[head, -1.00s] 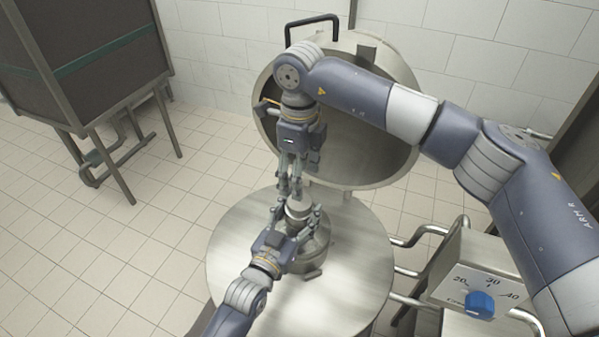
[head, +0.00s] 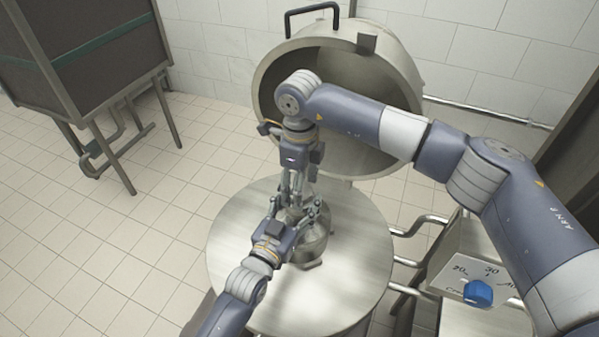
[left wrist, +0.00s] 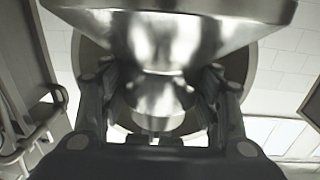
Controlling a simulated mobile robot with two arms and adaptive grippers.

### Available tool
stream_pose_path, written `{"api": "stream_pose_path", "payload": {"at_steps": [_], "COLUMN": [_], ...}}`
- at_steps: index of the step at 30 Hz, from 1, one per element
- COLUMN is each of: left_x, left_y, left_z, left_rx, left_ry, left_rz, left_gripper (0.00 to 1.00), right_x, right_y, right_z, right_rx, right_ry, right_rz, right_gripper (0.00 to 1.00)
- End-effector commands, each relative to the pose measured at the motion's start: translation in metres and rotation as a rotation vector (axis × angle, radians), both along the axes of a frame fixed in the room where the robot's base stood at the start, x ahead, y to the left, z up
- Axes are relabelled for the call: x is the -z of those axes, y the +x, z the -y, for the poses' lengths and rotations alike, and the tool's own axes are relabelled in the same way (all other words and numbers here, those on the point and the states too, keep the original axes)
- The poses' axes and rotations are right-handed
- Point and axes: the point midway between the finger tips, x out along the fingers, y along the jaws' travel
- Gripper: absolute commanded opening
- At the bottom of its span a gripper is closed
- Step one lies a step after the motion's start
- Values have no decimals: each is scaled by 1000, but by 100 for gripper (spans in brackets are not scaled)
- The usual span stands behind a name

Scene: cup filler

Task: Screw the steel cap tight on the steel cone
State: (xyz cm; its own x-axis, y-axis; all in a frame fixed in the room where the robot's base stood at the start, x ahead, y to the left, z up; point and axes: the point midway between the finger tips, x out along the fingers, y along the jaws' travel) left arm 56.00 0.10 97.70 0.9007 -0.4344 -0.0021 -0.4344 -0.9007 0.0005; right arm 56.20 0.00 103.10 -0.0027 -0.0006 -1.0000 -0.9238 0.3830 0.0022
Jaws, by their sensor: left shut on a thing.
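The steel cone (head: 313,243) stands on the round steel table top, wide end down, partly hidden by my grippers. In the left wrist view the cone (left wrist: 160,30) appears upside down and narrows to a neck. My left gripper (head: 302,214) is shut on the cone near its neck, with a finger on each side. The steel cap (left wrist: 158,122) shows at the cone's narrow end in the left wrist view. In the head view it is largely covered by fingers. My right gripper (head: 293,195) points straight down over the cap; its fingertips' closure is hidden.
The round steel table top (head: 350,265) is bare around the cone. A large open steel vessel (head: 375,100) stands behind it. Bent pipes (head: 425,220) and a control box with a blue knob (head: 478,293) are at right. A dark cabinet (head: 80,50) stands far left.

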Motion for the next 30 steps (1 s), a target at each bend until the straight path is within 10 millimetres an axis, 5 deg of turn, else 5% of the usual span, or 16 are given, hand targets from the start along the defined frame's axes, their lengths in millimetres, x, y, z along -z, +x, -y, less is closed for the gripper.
{"api": "stream_pose_path", "payload": {"at_steps": [12, 19, 30], "left_x": [-4, -4, -5], "left_y": [1, 1, 1], "left_z": [0, 0, 0], "left_rx": [0, 0, 0], "left_ry": [-4, -4, -4], "left_rz": [9, 9, 9], "left_gripper": [0, 0, 0], "right_x": [10, 9, 10], "right_y": [0, 0, 0], "right_z": [0, 0, -1], "right_rx": [0, 0, 218], "right_ry": [1, 1, 1], "right_rz": [1, 1, 1], "right_gripper": [63, 18, 18]}}
